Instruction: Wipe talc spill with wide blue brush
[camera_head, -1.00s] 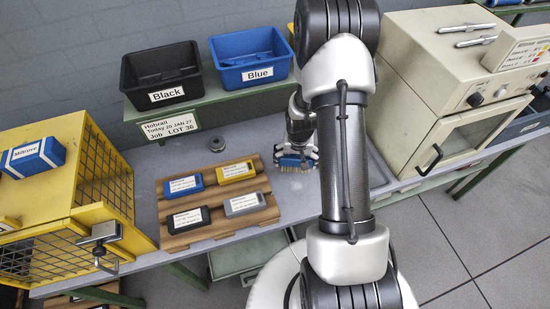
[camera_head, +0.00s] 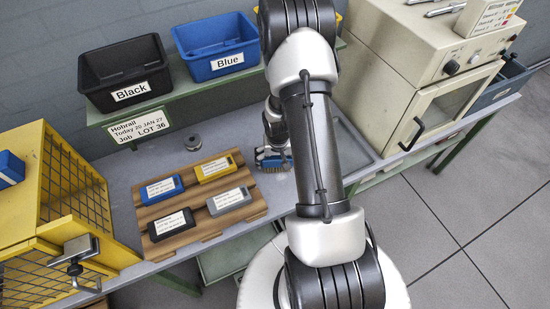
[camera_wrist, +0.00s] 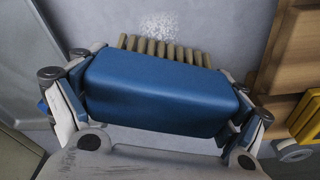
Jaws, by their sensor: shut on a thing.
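My gripper (camera_head: 271,150) is over the grey bench, right of the wooden tray, and is shut on the wide blue brush (camera_wrist: 155,90). In the wrist view the blue block lies crosswise between the two fingers. Its tan bristles (camera_wrist: 165,49) show beyond the block, pointing at the bench. The white talc spill (camera_wrist: 160,22) is a speckled patch on the bench just past the bristles. I cannot tell whether the bristles touch the bench. In the head view the arm and brush mostly hide the spill.
The wooden tray (camera_head: 222,226) holds several labelled blocks. Black (camera_head: 125,75) and blue (camera_head: 216,45) bins stand on the back shelf. A yellow cage (camera_head: 60,200) is left; a beige oven (camera_head: 430,70) is right.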

